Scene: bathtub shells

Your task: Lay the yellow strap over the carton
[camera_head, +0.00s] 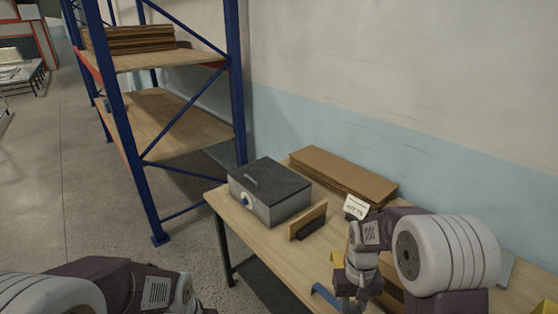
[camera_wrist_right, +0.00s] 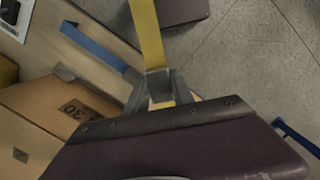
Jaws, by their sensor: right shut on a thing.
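The yellow strap (camera_wrist_right: 147,35) is a flat band. In the right wrist view its end sits between the fingers of my right gripper (camera_wrist_right: 158,88), which is shut on it, and the band runs off the top edge. A small yellow piece also shows beside my right arm in the head view (camera_head: 337,258). The brown carton (camera_wrist_right: 42,112), with "30" printed on it, is left of the gripper in the wrist view. In the head view my right arm largely hides the carton. My left arm shows at the bottom left; its gripper is out of frame.
A blue strip (camera_wrist_right: 92,46) lies near the carton. The wooden table (camera_head: 262,237) also bears a grey metal box (camera_head: 280,205), a brown block (camera_head: 308,221), flat cardboard (camera_head: 340,172) and a white sign (camera_head: 356,206). A blue-framed shelf (camera_head: 122,110) stands left.

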